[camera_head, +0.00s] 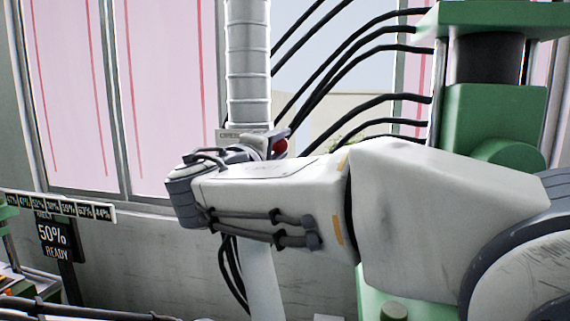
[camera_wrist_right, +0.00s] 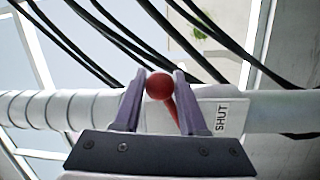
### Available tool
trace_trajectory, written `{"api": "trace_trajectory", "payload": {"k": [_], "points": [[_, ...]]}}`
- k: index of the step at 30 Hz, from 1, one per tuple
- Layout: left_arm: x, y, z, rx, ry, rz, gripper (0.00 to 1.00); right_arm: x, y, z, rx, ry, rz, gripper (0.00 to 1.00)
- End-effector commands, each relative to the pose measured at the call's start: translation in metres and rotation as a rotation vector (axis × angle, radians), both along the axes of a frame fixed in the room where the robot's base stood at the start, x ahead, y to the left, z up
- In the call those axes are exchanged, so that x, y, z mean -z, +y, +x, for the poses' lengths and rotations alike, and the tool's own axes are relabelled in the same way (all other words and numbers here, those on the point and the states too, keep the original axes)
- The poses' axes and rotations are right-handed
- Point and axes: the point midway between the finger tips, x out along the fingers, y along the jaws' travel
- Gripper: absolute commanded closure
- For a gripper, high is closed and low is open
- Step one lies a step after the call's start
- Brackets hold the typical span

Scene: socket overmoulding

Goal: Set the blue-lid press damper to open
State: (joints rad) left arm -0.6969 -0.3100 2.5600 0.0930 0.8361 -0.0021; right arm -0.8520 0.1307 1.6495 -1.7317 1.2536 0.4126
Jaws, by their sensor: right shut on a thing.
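The damper is on a pale ribbed vertical duct (camera_head: 248,70) in the middle of the head view. Its lever ends in a red ball knob (camera_head: 280,146). A small label (camera_head: 230,134) on the damper collar seems to read OPEN. In the right wrist view the knob (camera_wrist_right: 160,87) and its red stem sit between the purple-grey fingers of my right gripper (camera_wrist_right: 158,82), which is shut on it. A SHUT label (camera_wrist_right: 221,117) is to the right of the stem. My right arm hides part of the lower duct. No blue lid shows. My left gripper is not in view.
A green press (camera_head: 490,115) stands at the right behind my arm. Several black cables (camera_head: 350,50) run between it and the duct area. A sign (camera_head: 55,240) reading 50% READY and a row of percentage tags (camera_head: 60,207) are at the left. Pink-paned windows are behind.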

Motion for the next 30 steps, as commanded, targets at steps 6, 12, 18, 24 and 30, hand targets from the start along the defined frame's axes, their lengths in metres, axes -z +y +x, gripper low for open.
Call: {"api": "trace_trajectory", "payload": {"k": [6,12,18,24,30], "points": [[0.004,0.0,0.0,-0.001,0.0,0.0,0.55,-0.012,0.007,0.001,-0.003,0.02,-0.11,1.0],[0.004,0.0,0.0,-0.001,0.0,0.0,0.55,-0.017,0.011,0.002,-0.002,0.032,-0.162,1.0],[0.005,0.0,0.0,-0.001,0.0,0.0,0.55,-0.019,0.012,0.002,-0.002,0.035,-0.176,1.0],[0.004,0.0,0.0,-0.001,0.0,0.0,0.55,-0.018,0.012,0.002,-0.002,0.035,-0.176,1.0],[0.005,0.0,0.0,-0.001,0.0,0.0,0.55,-0.018,0.011,0.002,-0.001,0.034,-0.175,0.29]]}}
